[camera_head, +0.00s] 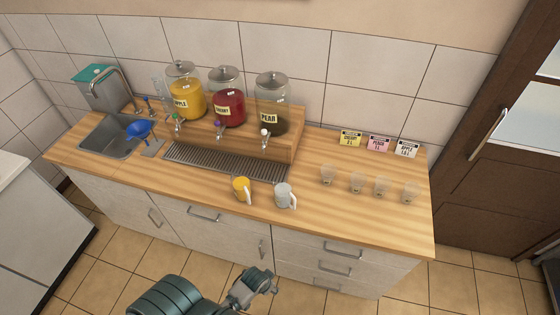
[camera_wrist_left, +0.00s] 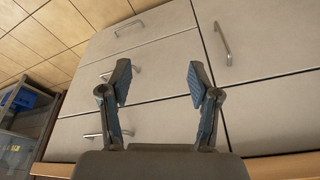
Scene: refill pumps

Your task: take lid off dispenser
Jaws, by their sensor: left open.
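Three glass dispensers with lids stand on a raised wooden shelf at the back of the counter in the head view. The apple dispenser (camera_head: 187,101) holds yellow liquid, under its lid (camera_head: 181,67). The cherry dispenser (camera_head: 228,107) holds red liquid, under its lid (camera_head: 224,73). The pear dispenser (camera_head: 270,102) looks mostly clear with a dark lower part, under its lid (camera_head: 272,78). My left gripper (camera_head: 264,283) is low in front of the counter, far from the dispensers. In the left wrist view its fingers (camera_wrist_left: 160,83) are apart and empty, facing the drawer fronts. My right gripper is out of view.
A yellow mug (camera_head: 241,188) and a white mug (camera_head: 284,195) stand near the front edge. Several glasses (camera_head: 357,183) and small label cards (camera_head: 379,144) are on the right. A sink (camera_head: 108,136) and blue funnel-like item (camera_head: 139,129) are left. A drip grate (camera_head: 220,164) lies before the taps.

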